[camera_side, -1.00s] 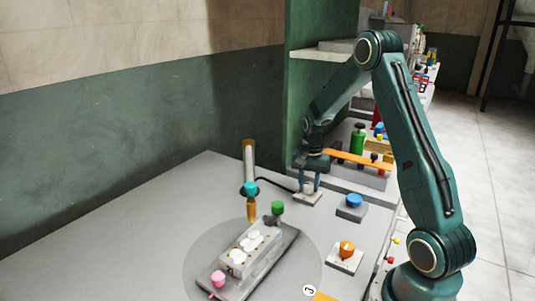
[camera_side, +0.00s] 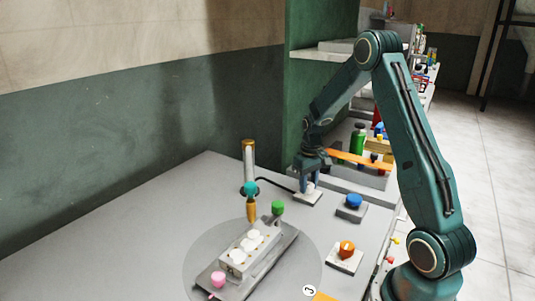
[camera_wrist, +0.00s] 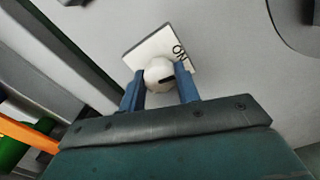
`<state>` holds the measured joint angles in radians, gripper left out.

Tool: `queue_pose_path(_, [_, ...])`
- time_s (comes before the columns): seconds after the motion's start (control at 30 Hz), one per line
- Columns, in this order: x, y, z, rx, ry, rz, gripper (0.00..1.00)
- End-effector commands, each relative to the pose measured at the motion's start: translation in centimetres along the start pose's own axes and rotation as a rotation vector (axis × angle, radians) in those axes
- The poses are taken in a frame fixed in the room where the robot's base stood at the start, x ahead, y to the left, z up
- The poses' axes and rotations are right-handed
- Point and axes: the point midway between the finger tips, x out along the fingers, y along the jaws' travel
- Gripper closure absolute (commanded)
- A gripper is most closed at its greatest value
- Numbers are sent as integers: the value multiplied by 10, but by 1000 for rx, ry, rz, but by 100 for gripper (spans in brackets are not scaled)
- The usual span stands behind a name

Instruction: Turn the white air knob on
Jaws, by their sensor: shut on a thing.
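The white air knob (camera_wrist: 159,75) sits on a white square plate (camera_wrist: 148,48) with "ON" printed near its right corner. A dark pointer line on the knob points right and a little upward, toward the lettering. My gripper (camera_wrist: 159,82) has its two blue fingers on either side of the knob and is shut on it. In the side view my gripper (camera_side: 309,186) reaches down over the plate (camera_side: 308,198) at the back of the table, and the fingers hide most of the knob.
A blue knob (camera_side: 354,201) and an orange knob (camera_side: 347,248) stand on plates nearer the front. A press fixture with white foam pieces (camera_side: 240,256) lies on the round disc.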

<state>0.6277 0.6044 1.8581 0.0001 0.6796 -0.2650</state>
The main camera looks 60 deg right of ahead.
Motion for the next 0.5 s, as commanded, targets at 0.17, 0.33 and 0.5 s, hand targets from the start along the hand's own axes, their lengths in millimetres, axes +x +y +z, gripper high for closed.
queue_pose_path(0.17, [-1, 0, -1, -105, 2, 1, 91])
queue_pose_path(0.33, [-1, 0, -1, -162, 2, 1, 91])
queue_pose_path(0.5, [-1, 0, -1, -183, 3, 1, 91])
